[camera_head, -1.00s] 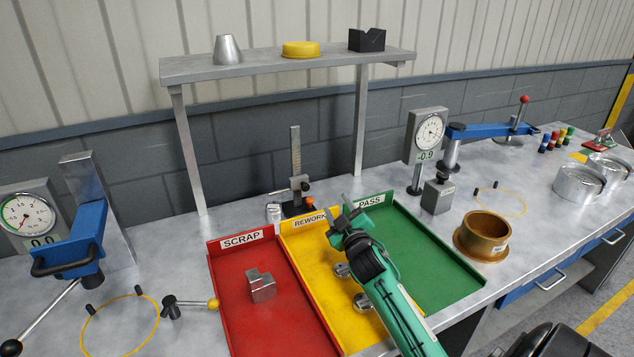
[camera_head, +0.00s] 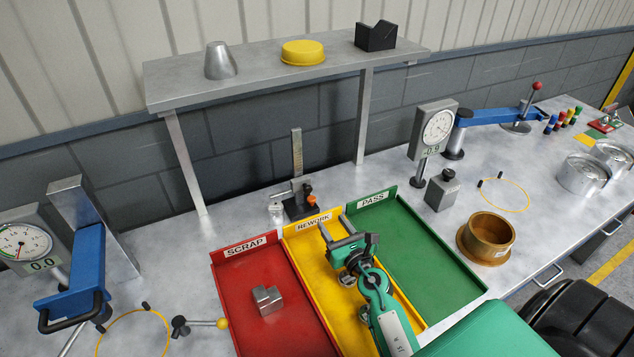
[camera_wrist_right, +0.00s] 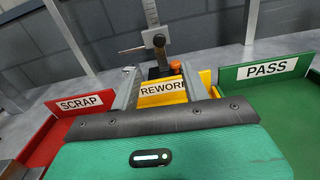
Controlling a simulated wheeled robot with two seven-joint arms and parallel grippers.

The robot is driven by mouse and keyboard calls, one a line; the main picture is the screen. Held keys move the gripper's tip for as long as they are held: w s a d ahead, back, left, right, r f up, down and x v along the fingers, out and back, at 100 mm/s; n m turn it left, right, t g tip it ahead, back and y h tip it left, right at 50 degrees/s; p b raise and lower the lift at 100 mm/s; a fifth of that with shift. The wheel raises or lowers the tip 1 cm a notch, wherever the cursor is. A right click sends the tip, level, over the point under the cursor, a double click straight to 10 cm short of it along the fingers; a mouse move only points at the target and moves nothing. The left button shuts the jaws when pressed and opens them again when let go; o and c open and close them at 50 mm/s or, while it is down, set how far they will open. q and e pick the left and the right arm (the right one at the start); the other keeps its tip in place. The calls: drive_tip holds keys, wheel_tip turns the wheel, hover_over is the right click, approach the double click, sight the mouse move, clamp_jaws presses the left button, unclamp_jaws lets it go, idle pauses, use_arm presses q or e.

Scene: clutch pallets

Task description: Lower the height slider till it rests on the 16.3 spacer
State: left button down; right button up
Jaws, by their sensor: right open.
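The height gauge stands on the bench behind the REWORK tray, with an upright scale column (camera_head: 297,152) and a grey slider (camera_head: 298,187) low on it above a dark base (camera_head: 301,208). In the right wrist view the slider (camera_wrist_right: 155,38) shows with a thin pointer to its left. A small silvery cylinder (camera_head: 276,212), perhaps the spacer, stands left of the base; its marking is too small to read. My right gripper (camera_head: 333,226) is open and empty over the REWORK tray, its fingers pointing toward the gauge, apart from it. My left gripper is not in view.
The red SCRAP tray (camera_head: 222,285) holds a metal block (camera_head: 267,299). The yellow REWORK tray (camera_head: 307,268) holds metal parts under my arm. The green PASS tray (camera_head: 435,262) is empty. A raised shelf (camera_head: 265,75) stands behind the gauge. A bronze flanged ring (camera_head: 487,237) is at right.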

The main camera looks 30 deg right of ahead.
sight(309, 191)
drive_tip(key=shift+n, duration=0.3)
drive_tip(key=w, duration=0.9)
drive_tip(key=w+p, duration=0.1)
drive_tip(key=w, duration=0.3)
drive_tip(key=shift+w+d, duration=0.3)
drive_tip(key=shift+d, duration=0.1)
drive_tip(key=shift+f, duration=0.1)
clamp_jaws()
